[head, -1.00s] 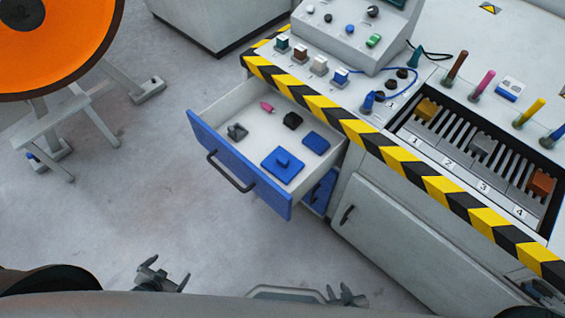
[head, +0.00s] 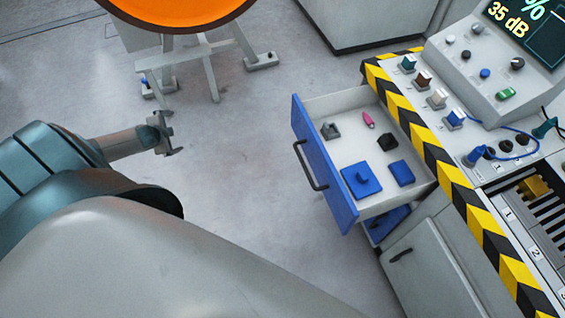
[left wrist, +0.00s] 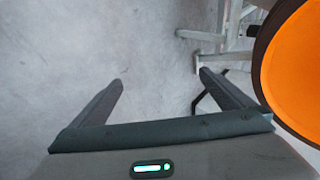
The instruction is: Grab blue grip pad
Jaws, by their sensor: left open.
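The open drawer (head: 325,170) holds a square blue pad with a raised knob (head: 362,180) and a smaller plain blue block (head: 401,173) to its right. The knobbed piece looks like the blue grip pad. My left gripper (head: 170,133) is open and empty over the floor, well left of the drawer. In the left wrist view its two fingers (left wrist: 160,80) stand wide apart with only floor between them. The drawer and pad are not in the left wrist view. My right gripper is not in view.
The drawer also holds a grey part (head: 330,130), a pink piece (head: 368,120) and a black block (head: 387,143). A striped edge (head: 440,160) borders the console at right. An orange wheel (head: 180,12) on a stand is at the back. Floor between gripper and drawer is clear.

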